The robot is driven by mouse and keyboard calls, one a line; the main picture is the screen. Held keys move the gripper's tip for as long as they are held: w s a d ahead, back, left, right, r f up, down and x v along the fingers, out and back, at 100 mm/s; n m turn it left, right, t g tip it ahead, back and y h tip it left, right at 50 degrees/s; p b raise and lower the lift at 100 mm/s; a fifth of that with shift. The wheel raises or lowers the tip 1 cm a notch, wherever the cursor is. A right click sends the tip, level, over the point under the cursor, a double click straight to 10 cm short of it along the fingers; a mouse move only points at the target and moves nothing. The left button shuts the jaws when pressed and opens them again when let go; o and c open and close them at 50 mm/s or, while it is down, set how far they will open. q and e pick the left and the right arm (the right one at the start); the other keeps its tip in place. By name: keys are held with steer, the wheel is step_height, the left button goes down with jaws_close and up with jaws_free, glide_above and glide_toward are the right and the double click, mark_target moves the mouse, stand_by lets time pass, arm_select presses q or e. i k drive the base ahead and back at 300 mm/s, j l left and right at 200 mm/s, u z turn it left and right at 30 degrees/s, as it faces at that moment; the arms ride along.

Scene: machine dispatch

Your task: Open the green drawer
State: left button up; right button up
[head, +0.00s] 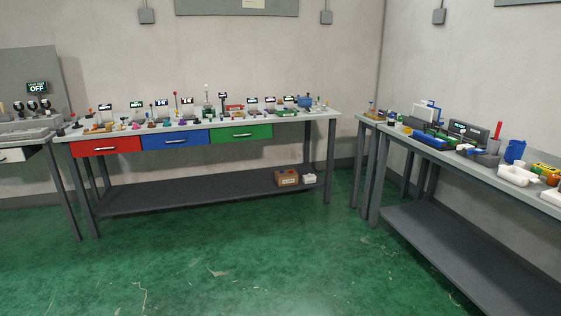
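The green drawer (241,133) is under the top of the long workbench by the back wall, to the right of the blue drawer (175,139) and the red drawer (105,146). It looks shut, with its front in line with the other two. A light bar handle (232,136) runs across its front. The bench stands some way off across the floor. Neither of my grippers shows in the head view.
Open green floor (240,250) lies before the long workbench (322,115). Many small items stand on its top. A box (287,178) sits on its lower shelf. Another cluttered bench (481,170) stands at the right, and a table with a white drawer (12,155) at the left.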

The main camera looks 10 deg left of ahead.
mark_target(240, 132)
steer(key=i+u, duration=0.3)
steer(key=i, duration=2.2)
